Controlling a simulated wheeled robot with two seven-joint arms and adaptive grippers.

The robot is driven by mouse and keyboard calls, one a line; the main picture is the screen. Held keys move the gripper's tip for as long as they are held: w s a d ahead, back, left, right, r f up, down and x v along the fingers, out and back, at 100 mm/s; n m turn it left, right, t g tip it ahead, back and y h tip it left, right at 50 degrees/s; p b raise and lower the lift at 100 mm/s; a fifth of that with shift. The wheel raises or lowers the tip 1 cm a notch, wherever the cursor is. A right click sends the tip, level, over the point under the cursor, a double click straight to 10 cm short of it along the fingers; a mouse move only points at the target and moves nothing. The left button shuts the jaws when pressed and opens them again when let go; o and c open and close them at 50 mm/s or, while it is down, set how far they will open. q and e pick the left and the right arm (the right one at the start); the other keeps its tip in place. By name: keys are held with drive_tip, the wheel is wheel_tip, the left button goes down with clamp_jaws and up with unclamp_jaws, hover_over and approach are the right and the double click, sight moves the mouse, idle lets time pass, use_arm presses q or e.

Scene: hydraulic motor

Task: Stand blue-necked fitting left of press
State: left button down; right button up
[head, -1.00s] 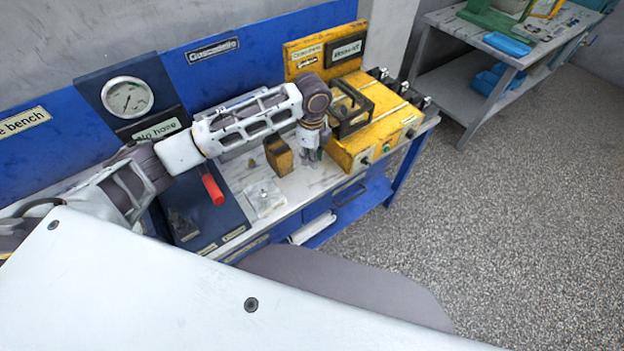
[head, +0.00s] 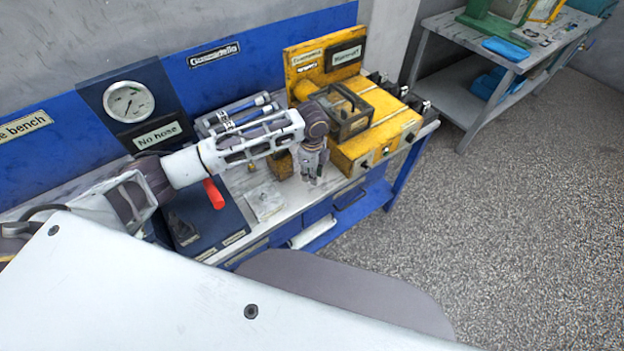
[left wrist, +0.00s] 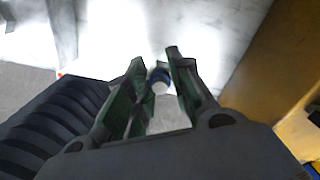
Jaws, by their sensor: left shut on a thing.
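The fingers hide part of the fitting. In the head view the fitting is too small to tell apart from the fingertips. I cannot tell whether it touches the bench top. My right gripper is not in view.
A yellow-brown block (head: 282,165) stands left of the gripper, partly behind my arm. A tray with blue-banded cylinders (head: 240,110) lies behind the arm. A pale plate (head: 264,202) and a red handle (head: 213,193) are further left. A gauge (head: 129,101) stands at the back.

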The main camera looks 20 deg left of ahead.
use_arm(q)
drive_tip(key=shift+f, duration=1.7)
drive_tip(key=c, duration=1.3)
unclamp_jaws()
drive_tip(key=shift+f, duration=0.15)
drive_tip(key=shift+r, duration=6.15)
